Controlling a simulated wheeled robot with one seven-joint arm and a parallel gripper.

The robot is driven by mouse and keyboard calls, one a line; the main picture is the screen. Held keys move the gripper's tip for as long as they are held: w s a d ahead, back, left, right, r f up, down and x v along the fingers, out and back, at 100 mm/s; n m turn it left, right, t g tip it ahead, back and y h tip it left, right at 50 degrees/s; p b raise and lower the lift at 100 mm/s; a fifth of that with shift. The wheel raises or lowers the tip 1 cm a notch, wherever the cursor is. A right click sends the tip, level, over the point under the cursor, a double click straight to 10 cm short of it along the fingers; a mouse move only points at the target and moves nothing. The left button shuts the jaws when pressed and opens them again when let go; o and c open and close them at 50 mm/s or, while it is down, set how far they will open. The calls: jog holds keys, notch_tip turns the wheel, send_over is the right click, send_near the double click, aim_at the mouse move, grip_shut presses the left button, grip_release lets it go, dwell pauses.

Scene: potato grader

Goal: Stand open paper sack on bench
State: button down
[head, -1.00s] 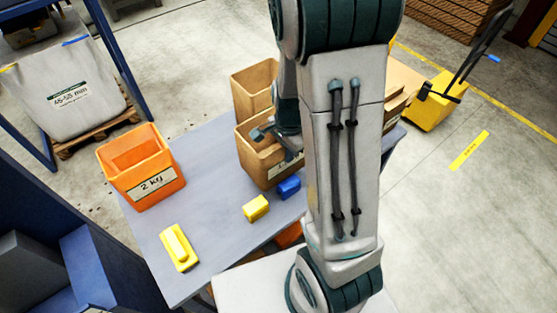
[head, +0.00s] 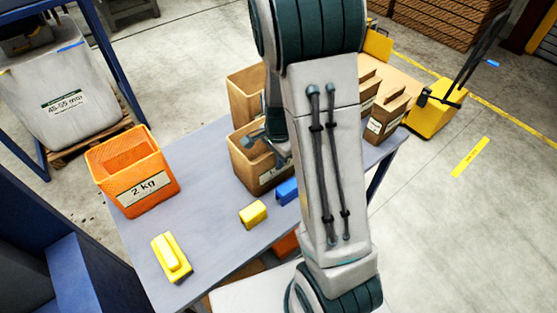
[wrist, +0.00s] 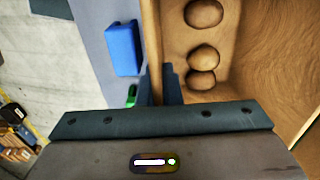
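An open brown paper sack (head: 250,171) with a pale label stands upright on the grey bench (head: 205,160). A second open brown sack (head: 244,100) stands just behind it. My gripper (head: 262,138) is at the top rim of the front sack, partly hidden by my arm. In the wrist view my gripper (wrist: 159,88) has one finger on each side of the sack wall (wrist: 152,40) and looks shut on it. Three potatoes (wrist: 204,57) lie inside the sack.
An orange 2 kg crate (head: 146,187), a yellow object (head: 172,257), a yellow block (head: 253,214) and a blue block (head: 287,191) are on the bench. Several brown sacks (head: 387,115) stand at right, near a yellow cart (head: 437,117). The left-middle bench is clear.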

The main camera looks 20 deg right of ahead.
jog(key=shift+f, duration=0.1)
jog(key=shift+f, duration=0.15)
jog(key=c, duration=1.6)
grip_release()
